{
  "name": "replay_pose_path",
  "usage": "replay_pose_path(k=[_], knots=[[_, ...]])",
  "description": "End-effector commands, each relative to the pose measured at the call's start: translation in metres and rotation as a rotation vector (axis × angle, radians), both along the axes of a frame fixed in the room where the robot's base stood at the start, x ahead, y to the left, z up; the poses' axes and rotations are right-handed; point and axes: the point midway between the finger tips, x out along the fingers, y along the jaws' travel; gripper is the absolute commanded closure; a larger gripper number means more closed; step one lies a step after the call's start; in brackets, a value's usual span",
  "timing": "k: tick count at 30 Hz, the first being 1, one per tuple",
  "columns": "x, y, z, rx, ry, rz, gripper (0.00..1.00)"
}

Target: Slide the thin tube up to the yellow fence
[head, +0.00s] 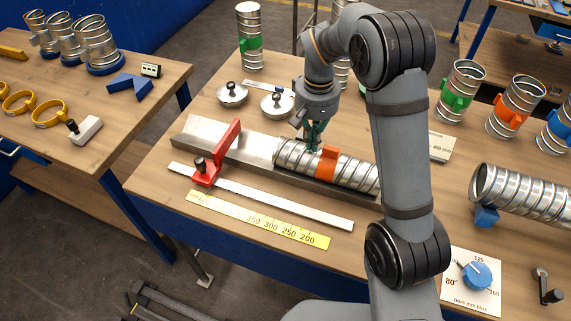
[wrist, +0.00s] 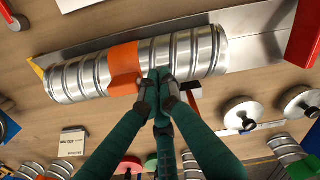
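A ribbed silver tube (head: 290,153) with an orange collar (head: 328,163) lies in a grey metal channel (head: 240,141). In the wrist view the tube (wrist: 206,52) runs slantwise across the upper part, with its orange collar (wrist: 124,66) near the middle. A yellow piece (wrist: 36,69), probably the fence, shows just past its left end. In the head view my arm hides that end. My gripper (head: 312,148) is at the tube beside the collar. In the wrist view its green fingertips (wrist: 160,76) are together with nothing visible between them; contact with the tube or collar is unclear.
A red stop (head: 215,155) stands across the channel's left part. A white bar (head: 260,196) and a yellow ruler (head: 262,220) lie in front. Two round metal lids (head: 277,104) stand behind. A larger tube (head: 522,190) and a blue dial (head: 478,275) are at right.

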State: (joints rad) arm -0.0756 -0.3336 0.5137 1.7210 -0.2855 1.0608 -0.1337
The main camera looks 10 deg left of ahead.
Motion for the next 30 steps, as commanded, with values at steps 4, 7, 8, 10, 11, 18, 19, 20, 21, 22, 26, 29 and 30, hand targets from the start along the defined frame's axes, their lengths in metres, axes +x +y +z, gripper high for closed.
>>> replay_pose_path(k=[4, 7, 8, 10, 11, 18, 19, 20, 21, 22, 26, 29, 30], knots=[[0.0, 0.0, -0.003, 0.0, 0.0, 0.0, 1.0], [0.0, 0.0, -0.002, 0.0, 0.0, 0.0, 1.0], [0.0, 0.0, -0.002, 0.0, 0.0, 0.0, 1.0], [0.0, 0.0, -0.002, 0.0, 0.0, 0.0, 1.0], [0.0, 0.0, -0.002, 0.0, 0.0, 0.0, 1.0], [0.0, -0.001, -0.002, 0.0, 0.0, 0.0, 1.0], [0.0, -0.002, -0.002, 0.0, 0.0, -0.001, 1.0], [-0.001, -0.003, -0.002, 0.0, 0.0, -0.001, 1.0], [-0.001, -0.004, -0.002, 0.0, 0.0, -0.001, 1.0], [-0.001, -0.006, -0.003, 0.0, 0.0, -0.002, 1.0], [-0.003, -0.013, -0.003, 0.0, 0.001, -0.003, 1.0], [-0.004, -0.017, -0.003, 0.0, 0.0, -0.002, 1.0], [-0.005, -0.019, -0.003, 0.0, 0.0, -0.002, 1.0]])
